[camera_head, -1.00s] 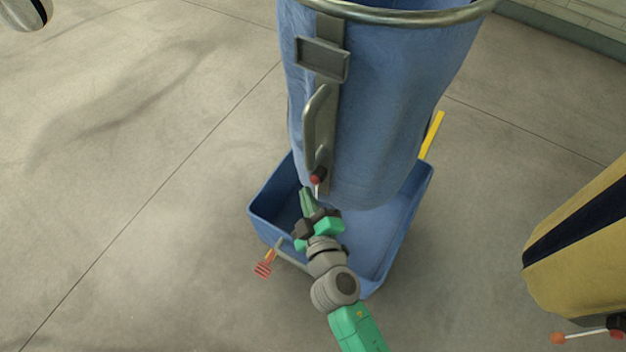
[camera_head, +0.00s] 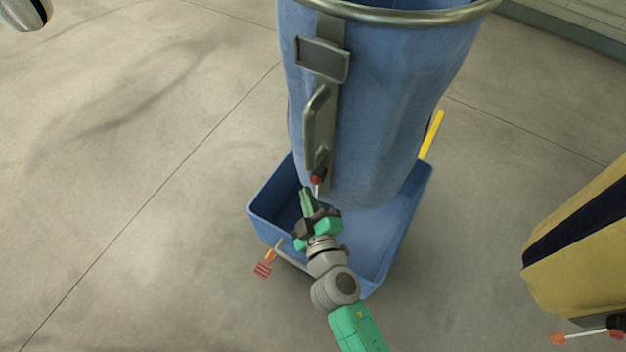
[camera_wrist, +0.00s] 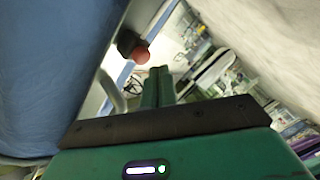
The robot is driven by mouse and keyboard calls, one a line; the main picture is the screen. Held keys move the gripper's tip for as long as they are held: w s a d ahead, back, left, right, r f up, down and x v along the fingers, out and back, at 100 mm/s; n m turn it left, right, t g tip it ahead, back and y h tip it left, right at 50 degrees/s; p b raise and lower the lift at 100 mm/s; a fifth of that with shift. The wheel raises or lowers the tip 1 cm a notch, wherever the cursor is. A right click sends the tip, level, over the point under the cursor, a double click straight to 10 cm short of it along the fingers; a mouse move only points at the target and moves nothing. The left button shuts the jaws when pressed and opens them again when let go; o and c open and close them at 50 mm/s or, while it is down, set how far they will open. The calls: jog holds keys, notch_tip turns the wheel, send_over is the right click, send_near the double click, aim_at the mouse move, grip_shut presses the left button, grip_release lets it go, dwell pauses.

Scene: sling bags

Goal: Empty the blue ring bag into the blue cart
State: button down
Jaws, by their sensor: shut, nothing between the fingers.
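The blue ring bag (camera_head: 385,100) hangs in the upper middle of the head view, with a metal ring (camera_head: 400,14) around its top. A grey strip with a handle (camera_head: 314,125) runs down its side to a red-tipped lever (camera_head: 316,179) near the bottom. The blue cart (camera_head: 392,248) stands on the floor under the bag; I cannot see its whole inside. My gripper (camera_head: 305,192) is shut and empty, just below the lever, over the cart's left part. In the wrist view, the bag (camera_wrist: 50,70) fills the left, and the red knob (camera_wrist: 141,55) sits just beyond my closed fingertips (camera_wrist: 159,72).
A yellow bag with a dark stripe (camera_head: 585,250) hangs at the right with its own red-tipped lever (camera_head: 558,339). A red and yellow pedal-like part (camera_head: 264,267) juts from the cart's front left. A yellow bar (camera_head: 432,135) stands behind the cart. The floor at left is clear.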

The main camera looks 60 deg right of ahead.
jog(key=shift+d, duration=0.1)
dwell(0.3)
jog(key=shift+d, duration=0.3)
jog(key=shift+d+p, duration=0.45)
jog(key=shift+d, duration=0.1)
dwell(0.8)
jog(key=shift+a, duration=0.15)
jog(key=shift+a+b, duration=0.65)
jog(key=shift+a, duration=0.1)
